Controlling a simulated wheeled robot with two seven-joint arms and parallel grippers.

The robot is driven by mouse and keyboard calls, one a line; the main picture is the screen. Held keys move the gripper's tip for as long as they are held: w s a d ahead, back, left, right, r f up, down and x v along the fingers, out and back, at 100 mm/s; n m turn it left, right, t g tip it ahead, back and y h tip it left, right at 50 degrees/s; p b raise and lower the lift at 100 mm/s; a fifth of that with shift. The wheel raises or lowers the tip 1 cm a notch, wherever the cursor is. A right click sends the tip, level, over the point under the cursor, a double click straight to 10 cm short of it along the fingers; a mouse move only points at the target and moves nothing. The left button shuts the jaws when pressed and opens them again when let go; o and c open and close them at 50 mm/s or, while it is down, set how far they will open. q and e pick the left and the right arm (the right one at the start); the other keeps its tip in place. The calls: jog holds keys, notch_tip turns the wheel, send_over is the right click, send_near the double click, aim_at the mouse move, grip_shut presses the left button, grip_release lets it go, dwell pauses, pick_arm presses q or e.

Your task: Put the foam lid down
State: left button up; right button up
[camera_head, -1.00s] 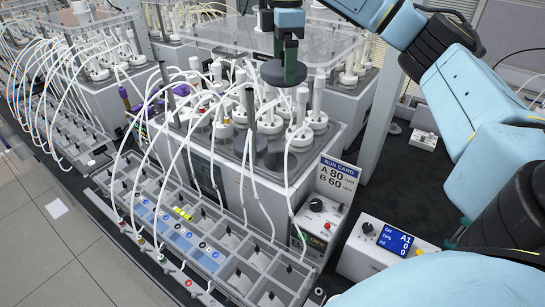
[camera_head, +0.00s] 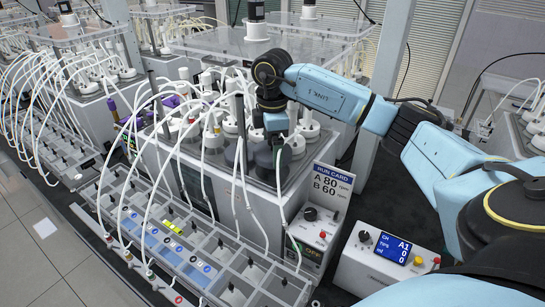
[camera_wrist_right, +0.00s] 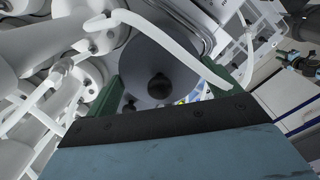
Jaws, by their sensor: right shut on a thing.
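The foam lid is a dark grey disc (camera_wrist_right: 150,55) with a black knob (camera_wrist_right: 159,87), seen close up in the right wrist view. My right gripper (camera_wrist_right: 175,80) has its green fingers on either side of the disc and is shut on it. In the head view, the right gripper (camera_head: 277,142) points down at the front right of the middle reactor's top, with the lid (camera_head: 264,160) just under it. Whether the lid touches the surface below is hard to tell. My left gripper is not in view.
White bottle necks and looping white tubes crowd the reactor top, and one tube crosses close to the gripper. A run card (camera_head: 332,184) stands at the front right corner. A control box (camera_head: 388,262) with a blue display sits lower right. A compartmented tray (camera_head: 205,262) runs along the front.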

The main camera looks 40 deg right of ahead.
notch_tip(320, 180, down, 4)
jog(key=shift+f, duration=0.1)
jog(key=shift+f, duration=0.15)
jog(key=shift+f, duration=0.15)
jog(key=o, duration=0.8)
